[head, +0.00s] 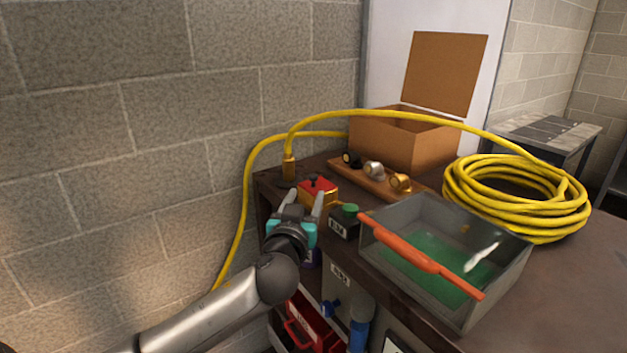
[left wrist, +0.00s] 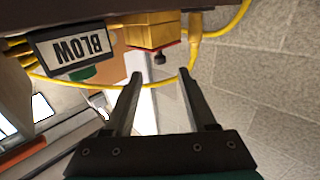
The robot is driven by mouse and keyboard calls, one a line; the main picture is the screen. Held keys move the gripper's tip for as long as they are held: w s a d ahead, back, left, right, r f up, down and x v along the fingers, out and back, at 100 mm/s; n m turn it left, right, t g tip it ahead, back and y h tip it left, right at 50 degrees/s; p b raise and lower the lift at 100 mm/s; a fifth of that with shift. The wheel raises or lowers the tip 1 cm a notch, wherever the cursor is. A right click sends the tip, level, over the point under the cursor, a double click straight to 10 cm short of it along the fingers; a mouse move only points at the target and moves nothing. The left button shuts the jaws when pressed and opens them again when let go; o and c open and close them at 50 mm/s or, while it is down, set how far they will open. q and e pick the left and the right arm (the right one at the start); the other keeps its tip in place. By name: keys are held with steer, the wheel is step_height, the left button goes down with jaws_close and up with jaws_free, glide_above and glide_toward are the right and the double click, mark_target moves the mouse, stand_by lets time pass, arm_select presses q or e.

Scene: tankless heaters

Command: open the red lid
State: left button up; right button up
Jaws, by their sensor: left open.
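The red lid (head: 319,185) sits shut on a small yellow box (head: 331,202) near the wall end of the bench, with a dark knob on top. In the left wrist view, which is turned over, the yellow box (left wrist: 152,31) shows with a thin red edge of the lid (left wrist: 172,47) and the dark knob (left wrist: 160,59). My left gripper (head: 305,199) is open in front of the box. In the left wrist view its fingers (left wrist: 159,76) are apart and empty, with the knob just beyond the tips, roughly midway between them. My right gripper is out of view.
A wooden fitting rack (head: 345,178), open cardboard box (head: 390,144) and yellow hose coil (head: 455,200) stand behind. A block wall is left.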

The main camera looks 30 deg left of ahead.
mark_target(312, 181)
arm_select(q)
steer(key=b+x, duration=0.1)
steer(key=x, duration=0.7)
steer(key=shift+w+a, duration=0.25)
steer(key=shift+w, duration=0.3)
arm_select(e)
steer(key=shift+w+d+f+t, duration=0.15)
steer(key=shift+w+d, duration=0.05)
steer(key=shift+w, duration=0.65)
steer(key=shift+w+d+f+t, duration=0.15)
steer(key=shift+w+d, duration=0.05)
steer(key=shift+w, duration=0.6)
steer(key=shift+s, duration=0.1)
arm_select(q)
steer(key=shift+c, duration=0.7)
steer(key=c, duration=0.7)
jaws_close()
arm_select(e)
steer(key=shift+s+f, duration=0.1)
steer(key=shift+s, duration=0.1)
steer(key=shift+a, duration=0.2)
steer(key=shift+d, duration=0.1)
